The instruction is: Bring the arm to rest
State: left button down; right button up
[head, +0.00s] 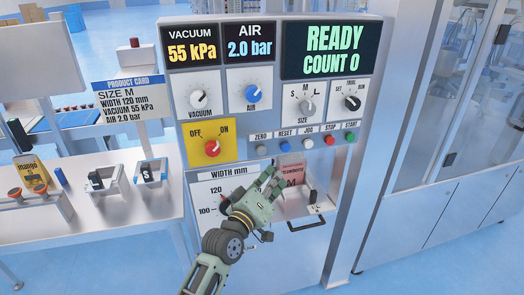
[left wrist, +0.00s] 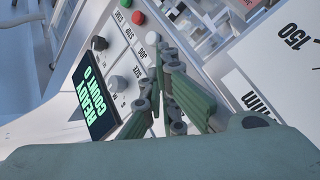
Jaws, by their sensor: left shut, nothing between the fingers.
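My left gripper (head: 271,181) is in front of the machine's control panel (head: 262,112), below the row of push buttons and beside the width scale (head: 222,189). Its fingers are shut with nothing between them. In the left wrist view the shut fingers (left wrist: 165,75) point at the panel, which shows the buttons, the knobs and the READY display (left wrist: 90,92). The gripper covers part of the width scale and part of a pink pouch marked M (head: 292,173) in the recess. My right gripper is not in view.
A drawer handle (head: 308,224) sticks out below the recess. At the left, a white table (head: 110,200) carries bins, a yellow mango pouch (head: 32,172) and a product card (head: 130,95). Glass-fronted cabinets (head: 440,120) stand at the right. Blue floor is open at the lower right.

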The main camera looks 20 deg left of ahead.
pick_arm(q)
jog(key=shift+f, duration=0.1)
dwell(0.5)
jog(key=s+f+m+g+y, duration=0.1)
jog(key=s+f+g, duration=0.1)
jog(key=f, duration=1)
jog(key=s+f+m+g+y, duration=0.1)
jog(key=s+f+g, duration=0.1)
jog(key=f, duration=0.9)
jog(key=s+a+f+m+g+b, duration=0.1)
jog(key=s+f+g, duration=0.2)
jog(key=s+f, duration=0.6)
jog(key=s+a+f+m+g, duration=0.15)
jog(key=s+f, duration=0.35)
jog(key=f, duration=0.7)
jog(key=s+a+f+m+g, duration=0.1)
jog(key=s+f+g, duration=0.2)
jog(key=s+f, duration=0.4)
jog(key=s+a+f+m+g+y, duration=0.1)
jog(key=s+f, duration=0.6)
jog(key=s, duration=1.2)
jog(key=s+a+f+m+g+y, duration=0.1)
jog(key=s+f+m+g, duration=0.2)
jog(key=s, duration=1.1)
notch_tip(320, 180, down, 4)
jog(key=shift+a+r+g+b, duration=0.1)
jog(key=shift+a+g+b, duration=0.3)
jog(key=shift+g, duration=0.55)
